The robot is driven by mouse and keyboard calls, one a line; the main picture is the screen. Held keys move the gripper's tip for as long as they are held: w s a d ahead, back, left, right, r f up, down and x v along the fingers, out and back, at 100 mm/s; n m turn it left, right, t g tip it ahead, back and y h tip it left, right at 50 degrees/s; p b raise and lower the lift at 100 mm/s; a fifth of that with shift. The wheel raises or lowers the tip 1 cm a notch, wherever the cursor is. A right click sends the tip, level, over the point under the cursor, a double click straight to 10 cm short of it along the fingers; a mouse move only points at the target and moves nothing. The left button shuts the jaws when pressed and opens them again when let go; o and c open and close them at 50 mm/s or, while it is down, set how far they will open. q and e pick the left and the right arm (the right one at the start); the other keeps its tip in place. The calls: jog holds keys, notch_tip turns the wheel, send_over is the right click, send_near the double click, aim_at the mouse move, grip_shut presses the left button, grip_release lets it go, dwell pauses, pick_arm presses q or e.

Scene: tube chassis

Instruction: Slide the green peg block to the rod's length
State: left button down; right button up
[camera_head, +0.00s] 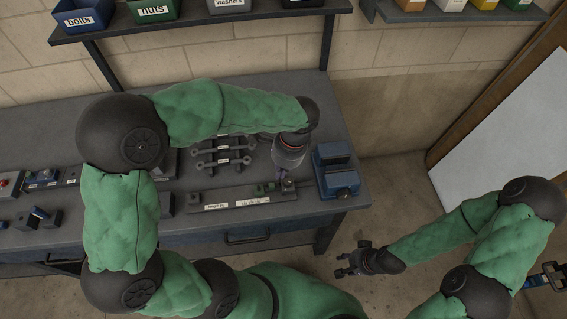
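A dark fixture with white label strips (236,205) lies near the front edge of the workbench. A small green block (258,190) sits on its right half, with more green just to the right of it. My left gripper (286,183) points down over the right end of the fixture, just right of the green block and apart from it. Its fingers are small and partly hidden, so I cannot tell whether they are open or hold anything. I cannot make out a separate rod. My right gripper (345,265) is open and empty, away from the bench over the floor.
A blue vise-like block (335,168) stands at the bench's right end, close to my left gripper. Small blocks lie at the bench's left. A shelf (200,25) with labelled bins runs above.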

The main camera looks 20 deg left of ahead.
aim_at(265, 188)
pick_arm(q)
jog(key=a+f, duration=0.1)
jog(key=s+a+f+b, duration=0.1)
jog(key=f, duration=0.1)
jog(key=shift+s+a+f, duration=0.15)
jog(key=shift+s+a, duration=0.2)
jog(key=shift+a, duration=0.05)
jog(key=shift+s+a+f, duration=0.15)
jog(key=shift+a, duration=0.15)
